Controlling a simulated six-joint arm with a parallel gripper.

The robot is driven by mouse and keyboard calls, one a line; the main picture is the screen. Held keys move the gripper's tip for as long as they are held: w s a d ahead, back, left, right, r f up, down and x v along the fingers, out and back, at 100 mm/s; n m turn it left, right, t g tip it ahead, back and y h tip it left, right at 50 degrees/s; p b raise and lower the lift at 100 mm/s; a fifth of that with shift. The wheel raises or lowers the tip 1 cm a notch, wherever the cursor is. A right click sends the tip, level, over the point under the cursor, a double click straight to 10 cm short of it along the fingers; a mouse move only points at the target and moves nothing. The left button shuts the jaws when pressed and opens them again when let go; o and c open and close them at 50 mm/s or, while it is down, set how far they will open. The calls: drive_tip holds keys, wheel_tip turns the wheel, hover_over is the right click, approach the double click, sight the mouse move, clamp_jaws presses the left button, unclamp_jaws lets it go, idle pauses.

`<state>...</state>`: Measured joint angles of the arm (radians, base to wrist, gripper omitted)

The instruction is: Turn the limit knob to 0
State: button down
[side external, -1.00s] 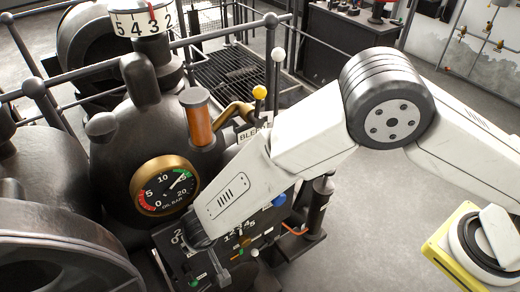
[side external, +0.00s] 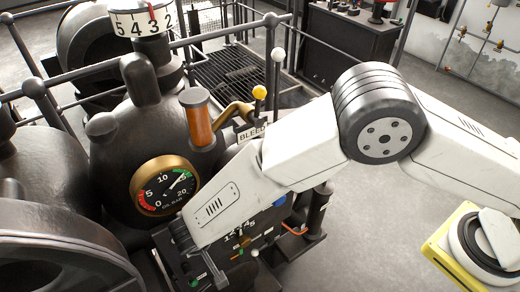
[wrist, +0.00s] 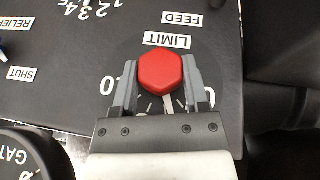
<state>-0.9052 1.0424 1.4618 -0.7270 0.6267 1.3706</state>
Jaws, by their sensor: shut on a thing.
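The limit knob (wrist: 161,70) is a red hexagonal knob in the wrist view, below a white LIMIT label (wrist: 167,41) that appears upside down. My gripper (wrist: 163,84) has one grey finger on each side of the knob and is shut on it. A light pointer-like strip shows just below the knob, between the fingers. Parts of a white scale and a 0 at each side show beside the fingers; the rest is hidden by my gripper, so the reading cannot be told. In the side view, my gripper (side external: 203,265) is at the dark panel and the knob is hidden.
FEED (wrist: 182,19), RELIEF and SHUT labels surround the knob, with a blue-tipped part at the left edge and a round GATE dial (wrist: 22,155) at lower left. An oil gauge (side external: 165,186) and a yellow-knobbed BLEED lever (side external: 259,92) stand near my arm.

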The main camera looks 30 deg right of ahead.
drive_tip(key=shift+a+n+h, duration=0.15)
drive_tip(key=shift+n+h, duration=0.25)
drive_tip(key=shift+h, duration=1)
drive_tip(key=shift+c, duration=0.5)
unclamp_jaws()
drive_tip(key=shift+r, duration=0.15)
